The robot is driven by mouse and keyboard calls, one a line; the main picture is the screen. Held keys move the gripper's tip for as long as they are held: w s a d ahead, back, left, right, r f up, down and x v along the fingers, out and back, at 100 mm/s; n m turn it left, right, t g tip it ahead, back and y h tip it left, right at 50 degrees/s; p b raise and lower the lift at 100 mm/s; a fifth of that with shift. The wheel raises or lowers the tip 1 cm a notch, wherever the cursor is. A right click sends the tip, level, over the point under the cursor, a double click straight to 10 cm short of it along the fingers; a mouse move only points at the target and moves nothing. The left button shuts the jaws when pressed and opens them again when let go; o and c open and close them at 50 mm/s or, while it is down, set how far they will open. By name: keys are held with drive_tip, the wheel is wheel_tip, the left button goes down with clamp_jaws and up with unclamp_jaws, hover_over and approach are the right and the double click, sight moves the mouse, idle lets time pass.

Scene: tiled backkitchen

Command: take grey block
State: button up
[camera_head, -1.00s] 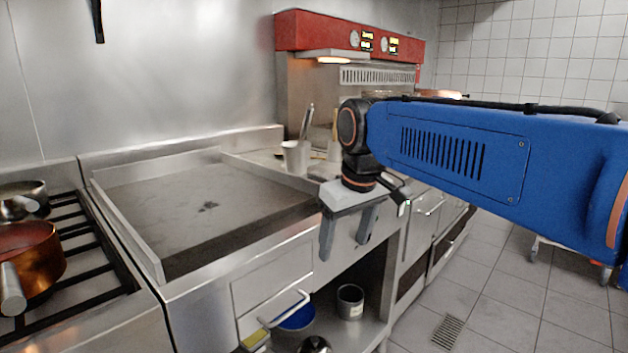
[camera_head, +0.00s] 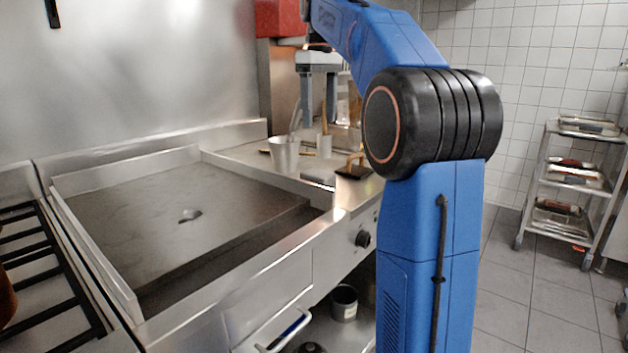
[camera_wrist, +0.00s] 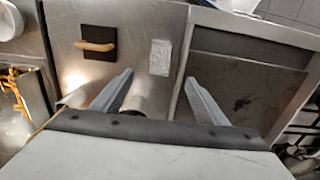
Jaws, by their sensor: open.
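A pale grey block (camera_wrist: 159,57) lies on the steel counter (camera_wrist: 136,28) in the wrist view, between the griddle and a black press with a wooden handle (camera_wrist: 98,42). My gripper (camera_wrist: 159,77) is open and empty above the counter, its two fingers spread, with the block just beyond and between the fingertips in the picture. In the head view my gripper (camera_head: 319,122) hangs fingers down over the counter behind the griddle. I cannot make out the block in the head view. The press (camera_head: 353,168) shows there, right of a metal cup.
The griddle (camera_head: 150,205) with its raised rim fills the left. A metal cup (camera_head: 283,154) with utensils stands on the counter close to my gripper. A pot (camera_head: 343,302) sits on the shelf below. A trolley (camera_head: 575,180) stands at the right on open floor.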

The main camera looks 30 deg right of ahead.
hover_over(318, 173)
drive_tip(key=f, duration=1.1)
drive_tip(key=shift+w+d+f, duration=0.2)
drive_tip(key=shift+w+d, duration=0.05)
drive_tip(key=shift+d, duration=0.1)
drive_tip(key=shift+s+a+f, duration=0.1)
drive_tip(key=shift+a+f, duration=0.05)
drive_tip(key=shift+f, duration=1.3)
drive_tip(key=shift+a+f, duration=0.1)
drive_tip(key=shift+f, duration=1.35)
drive_tip(key=c, duration=1.3)
drive_tip(key=shift+c, duration=0.2)
